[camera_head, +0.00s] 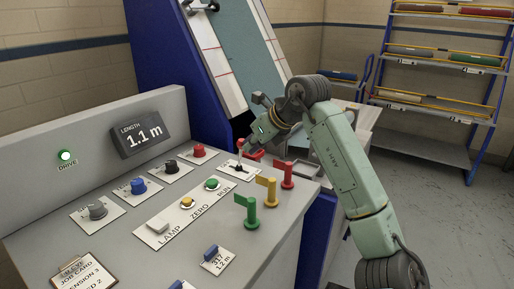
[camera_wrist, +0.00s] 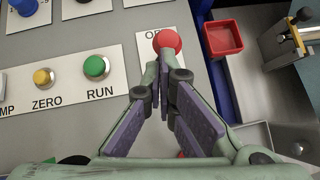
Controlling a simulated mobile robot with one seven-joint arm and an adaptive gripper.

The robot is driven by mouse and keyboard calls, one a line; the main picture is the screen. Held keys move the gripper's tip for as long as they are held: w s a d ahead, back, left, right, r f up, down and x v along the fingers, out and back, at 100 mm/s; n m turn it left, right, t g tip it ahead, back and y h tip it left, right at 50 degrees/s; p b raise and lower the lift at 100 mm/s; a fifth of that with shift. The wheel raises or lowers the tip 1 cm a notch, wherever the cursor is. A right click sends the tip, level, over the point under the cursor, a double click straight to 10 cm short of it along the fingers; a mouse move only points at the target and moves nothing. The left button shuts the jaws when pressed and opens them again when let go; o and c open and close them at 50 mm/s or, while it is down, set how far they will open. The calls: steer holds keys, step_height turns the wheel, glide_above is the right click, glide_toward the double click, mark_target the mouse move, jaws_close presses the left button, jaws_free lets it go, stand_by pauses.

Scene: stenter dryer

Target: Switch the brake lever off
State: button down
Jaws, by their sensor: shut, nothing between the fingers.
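The brake lever, as I take it, has a red ball knob (camera_wrist: 167,41) in the wrist view. It stands over a white plate (camera_wrist: 146,50) with lettering that starts with "O"; the rest is hidden. In the head view the lever's plate (camera_head: 231,171) lies at the console's far right corner, partly behind my gripper. My gripper (camera_wrist: 163,64) is shut and empty, its fingertips close below the knob in the wrist view. Whether they touch it I cannot tell. In the head view my gripper (camera_head: 242,150) points down over the plate.
The console has a green RUN button (camera_wrist: 96,67), a yellow ZERO button (camera_wrist: 43,77), knobs and a LENGTH display (camera_head: 141,135) reading 1.1 m. A red tray (camera_wrist: 222,38) lies beyond the lever. Green, yellow and red flags (camera_head: 288,176) stand nearby.

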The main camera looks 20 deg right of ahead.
mark_target(238, 142)
steer(key=shift+w+a+r+g+h+p, duration=0.15)
steer(key=shift+w+a+r+g+p, duration=0.1)
steer(key=shift+w+a+r, duration=0.25)
steer(key=shift+w+a+r+g+h+p, duration=0.15)
steer(key=shift+w+a+r+g+p, duration=0.15)
steer(key=shift+w, duration=0.3)
steer(key=shift+w+a+f, duration=0.15)
steer(key=shift+w+a, duration=0.9)
steer(key=shift+w, duration=0.25)
